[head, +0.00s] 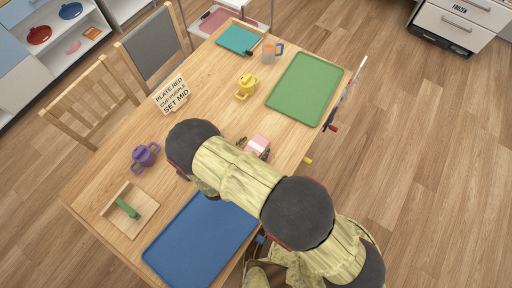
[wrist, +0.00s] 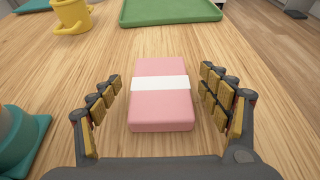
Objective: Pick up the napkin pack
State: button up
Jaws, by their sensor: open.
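The napkin pack is a pink block with a white band around its middle. In the wrist view the napkin pack (wrist: 160,110) lies flat on the wooden table, its long side pointing away from me. My gripper (wrist: 160,88) is open, with one finger on each side of the pack and a visible gap on both sides. In the head view the napkin pack (head: 259,144) shows just beyond my arm, with my gripper (head: 256,147) around it. My arm hides part of the table there.
A yellow two-handled cup (head: 246,87) and a green tray (head: 304,88) stand beyond the pack. A purple cup (head: 145,157), a wooden box (head: 118,222) and a blue tray (head: 190,245) are on the near left part. A sign (head: 172,95) stands at the far edge.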

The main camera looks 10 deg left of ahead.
jog(key=shift+w+d+f, duration=0.25)
jog(key=shift+w, duration=0.35)
jog(key=shift+c, duration=0.2)
jog(key=c, duration=1.1)
jog(key=shift+r, duration=0.1)
jog(key=shift+c, duration=0.5)
